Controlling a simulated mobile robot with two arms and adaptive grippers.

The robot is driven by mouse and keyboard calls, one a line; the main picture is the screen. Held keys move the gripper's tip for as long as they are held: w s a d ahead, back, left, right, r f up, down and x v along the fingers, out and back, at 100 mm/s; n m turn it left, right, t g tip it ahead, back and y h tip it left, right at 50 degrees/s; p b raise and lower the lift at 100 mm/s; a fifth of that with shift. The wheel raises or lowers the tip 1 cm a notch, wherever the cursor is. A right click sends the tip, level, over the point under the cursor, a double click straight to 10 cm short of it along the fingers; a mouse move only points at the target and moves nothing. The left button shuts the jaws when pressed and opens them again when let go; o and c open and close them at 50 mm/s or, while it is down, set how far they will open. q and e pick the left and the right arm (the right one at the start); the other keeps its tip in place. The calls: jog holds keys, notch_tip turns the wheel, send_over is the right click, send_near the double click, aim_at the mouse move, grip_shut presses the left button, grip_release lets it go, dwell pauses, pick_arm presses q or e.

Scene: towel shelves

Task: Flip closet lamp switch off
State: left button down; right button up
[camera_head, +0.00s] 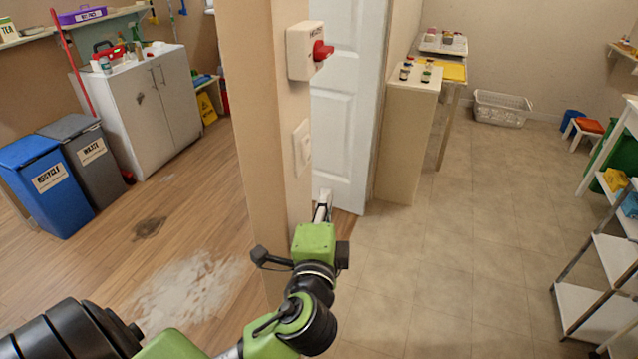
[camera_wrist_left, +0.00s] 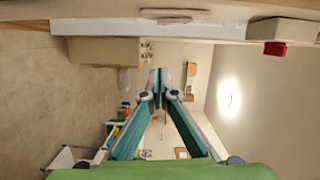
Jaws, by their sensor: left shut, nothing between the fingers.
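A white wall switch plate (camera_head: 302,149) is on the narrow end of the beige wall in the head view. Its rocker position is too small to tell. A pale plate at the top of the left wrist view (camera_wrist_left: 175,16) looks like the same switch, seen sideways. My left gripper (camera_head: 322,206) is below the plate in the head view, close to the wall end and apart from the plate. In the left wrist view its fingertips (camera_wrist_left: 157,82) are together with nothing between them. My right gripper is not in view.
A white box with a red knob (camera_head: 322,51) is above the plate on the same wall end. A white door (camera_head: 346,100) stands behind it. A cabinet (camera_head: 150,110) and bins are at left. A metal shelf (camera_head: 598,315) is at right. The tiled floor between is clear.

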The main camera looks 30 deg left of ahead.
aim_at(307, 149)
pick_arm(q)
jog(key=w+a+p, duration=0.4)
jog(key=w+a, duration=0.3)
jog(key=a, duration=0.1)
jog(key=shift+w+f, duration=0.15)
jog(key=shift+f, duration=0.25)
jog(key=shift+a, duration=0.1)
